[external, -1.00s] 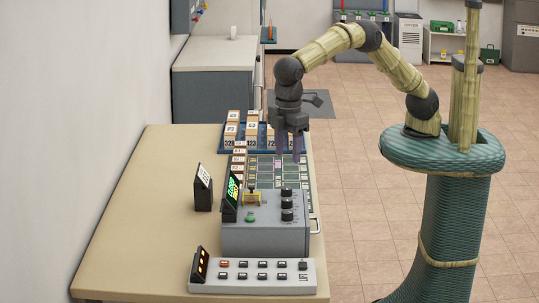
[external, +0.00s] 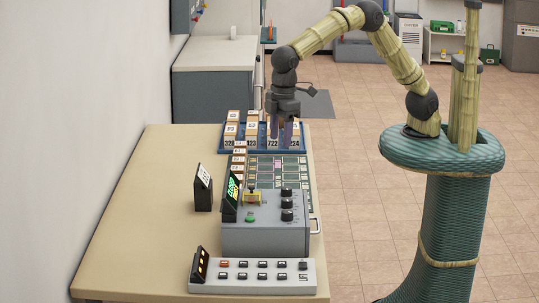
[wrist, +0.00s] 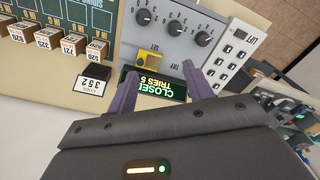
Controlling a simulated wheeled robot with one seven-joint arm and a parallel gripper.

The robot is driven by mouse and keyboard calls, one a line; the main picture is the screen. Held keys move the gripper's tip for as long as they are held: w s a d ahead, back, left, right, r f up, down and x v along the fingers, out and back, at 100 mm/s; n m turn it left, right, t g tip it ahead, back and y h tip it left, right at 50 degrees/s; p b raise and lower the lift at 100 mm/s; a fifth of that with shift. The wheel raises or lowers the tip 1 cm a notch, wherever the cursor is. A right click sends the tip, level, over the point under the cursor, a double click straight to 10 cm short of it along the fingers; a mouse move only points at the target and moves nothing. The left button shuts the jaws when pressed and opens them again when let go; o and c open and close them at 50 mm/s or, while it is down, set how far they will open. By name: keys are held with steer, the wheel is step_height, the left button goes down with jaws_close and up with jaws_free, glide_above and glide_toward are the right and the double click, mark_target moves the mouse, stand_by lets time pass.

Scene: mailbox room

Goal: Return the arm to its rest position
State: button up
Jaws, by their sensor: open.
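My gripper (external: 284,133) hangs from my bent arm over the back part of the table, above the far end of the panel and close to the blue tray of blocks. Its two purple fingers point down and stand apart with nothing between them. In the wrist view my gripper (wrist: 160,85) is also open and empty. The fingers appear in front of the small screen, which reads "CLOSED" and "TRIES 5" upside down.
On the tan table (external: 150,220) stand a grey control box (external: 265,238) with knobs, a white button panel (external: 255,278), a small number sign (external: 203,188) and a blue tray (external: 228,146) of numbered blocks. The table's left side is clear.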

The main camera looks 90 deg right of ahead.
steer(key=s+d+f+m+t, duration=0.1)
steer(key=s+d+m, duration=0.1)
steer(key=d, duration=0.7)
steer(key=s+d+f+m, duration=0.1)
steer(key=s+d, duration=0.2)
steer(key=d, duration=0.5)
steer(key=s+d+f+m+t, duration=0.1)
steer(key=s+d+f+m, duration=0.2)
steer(key=s+d, duration=0.9)
steer(key=shift+s+d, duration=0.4)
steer(key=shift+s, duration=0.05)
stand_by(0.9)
